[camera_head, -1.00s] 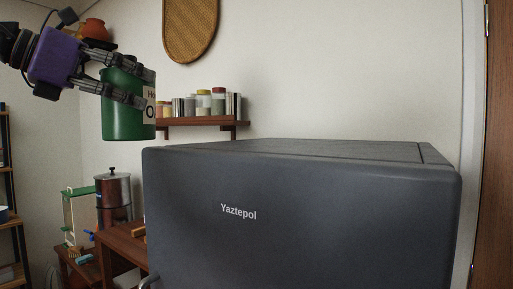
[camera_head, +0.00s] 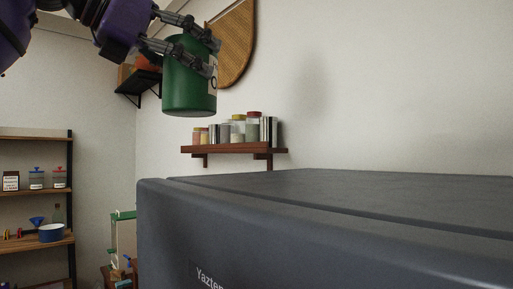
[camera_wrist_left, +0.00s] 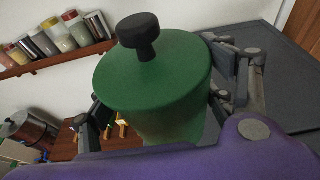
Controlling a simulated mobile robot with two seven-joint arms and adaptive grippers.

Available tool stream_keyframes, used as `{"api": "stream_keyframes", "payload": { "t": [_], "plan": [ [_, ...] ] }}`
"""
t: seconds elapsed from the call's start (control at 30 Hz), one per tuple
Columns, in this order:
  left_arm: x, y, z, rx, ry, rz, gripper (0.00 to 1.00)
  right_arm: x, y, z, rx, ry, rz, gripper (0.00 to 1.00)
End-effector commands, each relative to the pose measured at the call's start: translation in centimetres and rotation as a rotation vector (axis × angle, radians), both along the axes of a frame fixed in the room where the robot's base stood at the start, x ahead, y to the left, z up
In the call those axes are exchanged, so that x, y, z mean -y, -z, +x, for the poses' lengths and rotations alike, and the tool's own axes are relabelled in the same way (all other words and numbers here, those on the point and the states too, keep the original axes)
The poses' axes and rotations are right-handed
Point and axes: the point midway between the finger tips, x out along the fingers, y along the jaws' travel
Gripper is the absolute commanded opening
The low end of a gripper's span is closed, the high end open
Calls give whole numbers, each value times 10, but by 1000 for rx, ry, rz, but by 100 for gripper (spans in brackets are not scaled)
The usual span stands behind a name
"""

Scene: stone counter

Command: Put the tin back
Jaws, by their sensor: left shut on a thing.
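The tin is green with a pale label and hangs upright in the air in the head view (camera_head: 187,84). My left gripper (camera_head: 208,52) is shut on the tin, its fingers around the upper part of the body. In the left wrist view the tin (camera_wrist_left: 150,85) shows a green lid with a black knob, with a finger on each side. The grey appliance top (camera_head: 330,190) is below and to the right of the tin, with a clear gap. My right gripper is in neither view.
A brown wall shelf (camera_head: 230,149) with several jars and canisters is behind and below the tin. A woven panel (camera_head: 236,45) hangs on the wall. A shelf rack (camera_head: 35,192) stands at the left. The appliance top is bare.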

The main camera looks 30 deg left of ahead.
Motion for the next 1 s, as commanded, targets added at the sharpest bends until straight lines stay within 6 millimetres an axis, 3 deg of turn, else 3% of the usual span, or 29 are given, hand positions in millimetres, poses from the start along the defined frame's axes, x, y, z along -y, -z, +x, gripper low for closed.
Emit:
{"api": "stream_keyframes", "payload": {
  "t": [0.27, 0.4, 0.8, 1.0],
  "plan": [
    [56, 30, 35, -1, 0, 5, 33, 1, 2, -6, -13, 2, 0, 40],
    [74, 56, 47, 1, 3, 3, 33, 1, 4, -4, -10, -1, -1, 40],
    [97, 92, 61, 2, 3, -1, 33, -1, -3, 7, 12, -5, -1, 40],
    [96, 115, 61, 5, 3, -1, 33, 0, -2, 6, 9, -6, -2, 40]
  ]
}}
